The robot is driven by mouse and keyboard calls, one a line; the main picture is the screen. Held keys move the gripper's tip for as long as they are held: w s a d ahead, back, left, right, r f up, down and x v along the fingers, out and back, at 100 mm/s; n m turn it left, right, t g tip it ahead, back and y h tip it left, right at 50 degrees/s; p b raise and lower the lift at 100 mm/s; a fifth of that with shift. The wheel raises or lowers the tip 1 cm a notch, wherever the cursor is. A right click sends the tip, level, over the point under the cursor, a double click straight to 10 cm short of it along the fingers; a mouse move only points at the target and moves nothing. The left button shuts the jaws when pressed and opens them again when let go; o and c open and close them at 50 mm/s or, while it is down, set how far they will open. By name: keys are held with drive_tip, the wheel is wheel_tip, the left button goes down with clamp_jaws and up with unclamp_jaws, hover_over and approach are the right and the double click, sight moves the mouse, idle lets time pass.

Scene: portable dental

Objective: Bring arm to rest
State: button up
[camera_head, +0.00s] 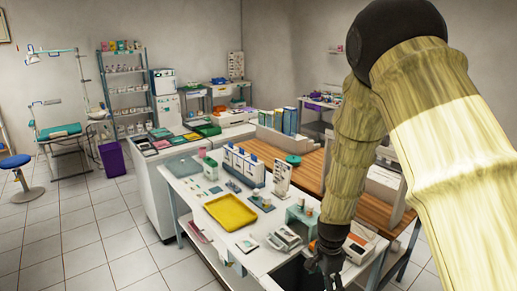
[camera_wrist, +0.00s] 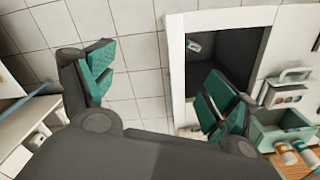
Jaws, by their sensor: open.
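My gripper (camera_head: 326,264) hangs down at the end of my arm in the head view, by the near edge of the white worktable. In the wrist view my gripper (camera_wrist: 160,92) is open, its two green-padded fingers wide apart. My arm covers the right part of the head view.
The white worktable (camera_head: 262,248) carries a yellow tray (camera_head: 232,211), a blue-and-white row of dispensers (camera_head: 243,164) and small devices near my gripper. A wooden counter (camera_head: 310,172) is behind it. A purple bin (camera_head: 112,158) and blue stool (camera_head: 17,163) stand left. Tiled floor (camera_head: 75,235) is clear at left.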

drive_tip(key=s+d+f+n+b, duration=0.1)
drive_tip(key=s+f+n+b, duration=0.15)
drive_tip(key=s+f, duration=0.6)
drive_tip(key=s+d+f+n+b, duration=0.2)
drive_tip(key=s+f+n, duration=0.25)
drive_tip(key=f, duration=0.75)
drive_tip(key=s+f+n+b, duration=0.2)
drive_tip(key=s+f, duration=0.4)
drive_tip(key=s, duration=0.4)
drive_tip(key=s+f+n+b, duration=0.2)
drive_tip(key=s+f+n, duration=0.3)
drive_tip(key=s, duration=0.6)
drive_tip(key=shift+s+f+n+b, duration=0.15)
drive_tip(key=shift+f+n+b, duration=0.2)
drive_tip(key=shift+f, duration=0.4)
